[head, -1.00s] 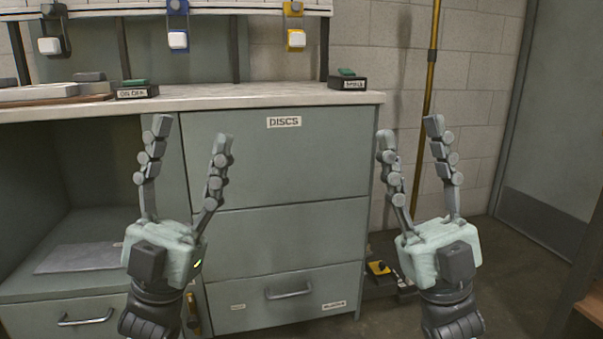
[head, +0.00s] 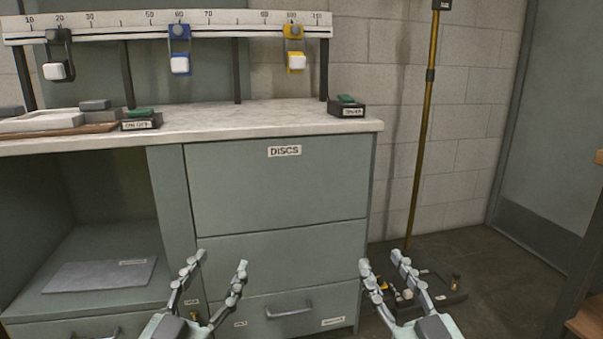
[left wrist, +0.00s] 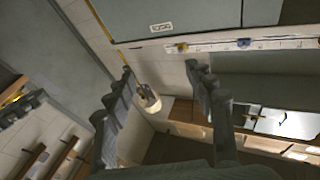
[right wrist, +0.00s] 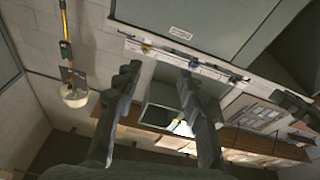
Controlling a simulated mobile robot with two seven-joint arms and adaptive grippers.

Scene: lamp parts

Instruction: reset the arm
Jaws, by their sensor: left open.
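My left gripper (head: 216,268) is low in the head view, in front of the lower drawers of the grey cabinet (head: 275,190). Its fingers are spread and nothing is between them; they also show in the left wrist view (left wrist: 158,82). My right gripper (head: 383,264) is low and further right, beside the cabinet's right edge. Its fingers are apart and empty, as the right wrist view (right wrist: 160,75) also shows. The lower parts of both arms are cut off by the bottom of the head view.
The worktop (head: 235,114) carries a green-topped block (head: 347,106) and grey blocks at left. A numbered rail (head: 215,18) above it holds black, blue and yellow sliders. A yellow pole (head: 424,130) stands right of the cabinet on a dark base.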

